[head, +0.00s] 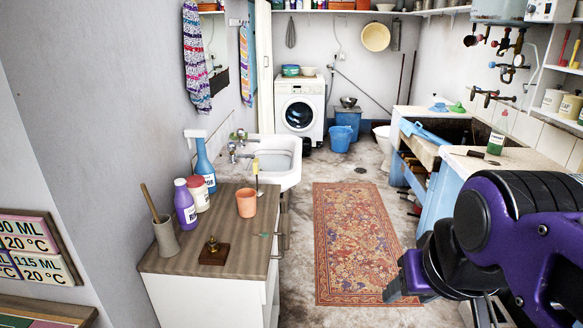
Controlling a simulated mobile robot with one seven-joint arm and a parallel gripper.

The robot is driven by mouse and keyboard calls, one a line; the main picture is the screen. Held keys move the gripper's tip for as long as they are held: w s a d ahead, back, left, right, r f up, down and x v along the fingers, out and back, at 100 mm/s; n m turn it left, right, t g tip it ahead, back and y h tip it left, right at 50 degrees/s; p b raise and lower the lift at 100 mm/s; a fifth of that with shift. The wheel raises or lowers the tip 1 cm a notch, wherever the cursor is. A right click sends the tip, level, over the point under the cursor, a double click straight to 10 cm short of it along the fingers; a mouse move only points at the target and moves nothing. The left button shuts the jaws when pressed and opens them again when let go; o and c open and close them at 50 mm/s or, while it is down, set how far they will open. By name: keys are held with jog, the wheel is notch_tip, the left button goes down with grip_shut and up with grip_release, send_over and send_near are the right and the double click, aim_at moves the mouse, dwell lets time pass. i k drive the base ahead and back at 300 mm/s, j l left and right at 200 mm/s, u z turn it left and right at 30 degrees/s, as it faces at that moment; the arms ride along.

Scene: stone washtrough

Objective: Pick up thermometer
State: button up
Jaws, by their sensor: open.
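A thin upright stick with a yellow top (256,168) stands at the terracotta cup (246,203) on the wood-topped cabinet. It may be the thermometer, but it is too small to be sure. Whether it is in the cup or behind it is hard to tell. A small teal piece (266,234) shows at the cabinet top's right edge; I cannot tell what it is.
On the cabinet top (228,255) stand a purple bottle (185,206), a blue bottle (205,165), a white jar (198,194), a mortar with pestle (166,237) and a small brass piece on a wooden block (213,252). A white sink (276,160) adjoins behind. The rug (362,240) is clear.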

aim_at(256, 163)
jog(key=u, duration=1.15)
jog(key=i+l+u, duration=0.15)
jog(key=l+u, duration=0.15)
jog(key=u, duration=0.15)
jog(key=i+l+u, duration=0.15)
jog(key=l+u, duration=0.2)
jog(key=u, duration=0.15)
jog(key=l+u, duration=0.25)
jog(key=l, duration=0.15)
jog(key=l+u, duration=0.25)
jog(key=l, duration=0.15)
jog(key=l+u, duration=0.15)
jog(key=l, duration=0.7)
jog(key=k+l+u, duration=0.2)
jog(key=l, duration=0.65)
jog(key=i, duration=0.1)
